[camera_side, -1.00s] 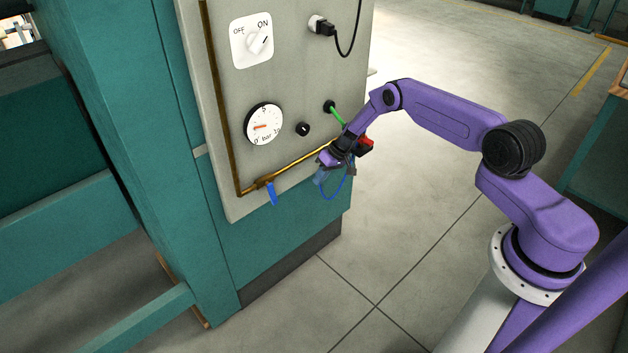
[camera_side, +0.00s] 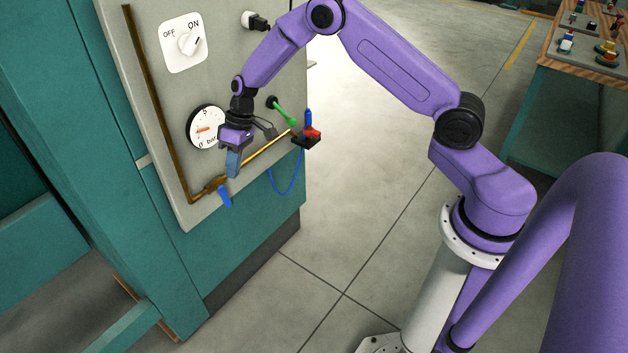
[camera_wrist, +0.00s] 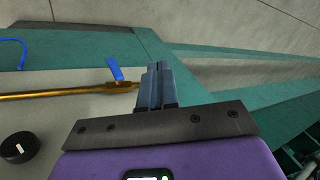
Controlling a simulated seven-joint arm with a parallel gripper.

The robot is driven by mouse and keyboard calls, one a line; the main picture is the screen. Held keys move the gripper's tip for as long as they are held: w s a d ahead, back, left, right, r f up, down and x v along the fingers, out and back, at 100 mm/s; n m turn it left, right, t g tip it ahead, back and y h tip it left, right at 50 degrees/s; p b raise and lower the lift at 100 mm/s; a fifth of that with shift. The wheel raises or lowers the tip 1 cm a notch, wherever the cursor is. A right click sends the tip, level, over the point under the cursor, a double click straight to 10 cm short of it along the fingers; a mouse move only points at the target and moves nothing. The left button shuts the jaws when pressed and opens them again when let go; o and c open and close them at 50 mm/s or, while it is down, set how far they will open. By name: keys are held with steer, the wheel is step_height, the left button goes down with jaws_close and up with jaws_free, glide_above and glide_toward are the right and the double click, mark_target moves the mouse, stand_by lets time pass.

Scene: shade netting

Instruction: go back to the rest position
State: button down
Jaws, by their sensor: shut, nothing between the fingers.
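My gripper (camera_side: 232,163) is shut and empty, pointing down in front of the grey panel (camera_side: 130,95). In the side view it overlaps the space between the round gauge (camera_side: 203,128) and the brass pipe (camera_side: 262,152). In the wrist view its closed fingers (camera_wrist: 156,86) show at the end of the brass pipe, beside the blue valve handle (camera_wrist: 115,69). I cannot tell whether they touch the pipe. The blue handle also hangs below the pipe in the side view (camera_side: 225,197).
A white OFF/ON switch (camera_side: 184,43) points toward ON. A green lever (camera_side: 284,113) and a black box with a red part (camera_side: 312,132) stick out at the panel's right. A blue cable (camera_side: 287,190) hangs there. Open floor lies right.

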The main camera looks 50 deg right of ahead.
steer(key=s+a+r+n+g+h, duration=0.1)
steer(key=s+a+r+n, duration=0.15)
steer(key=s+r, duration=0.65)
steer(key=s+a+r+n+h, duration=0.1)
steer(key=s+a+r+n, duration=0.3)
steer(key=s, duration=0.8)
steer(key=s+d+r+n+h, duration=0.1)
steer(key=s+d+r, duration=0.1)
steer(key=s+d, duration=0.3)
steer(key=s+d+r+t+h, duration=0.1)
steer(key=s+d, duration=0.5)
steer(key=s, duration=0.7)
steer(key=shift+s+r+n, duration=0.2)
steer(key=shift+r+n, duration=0.15)
steer(key=shift+r, duration=0.25)
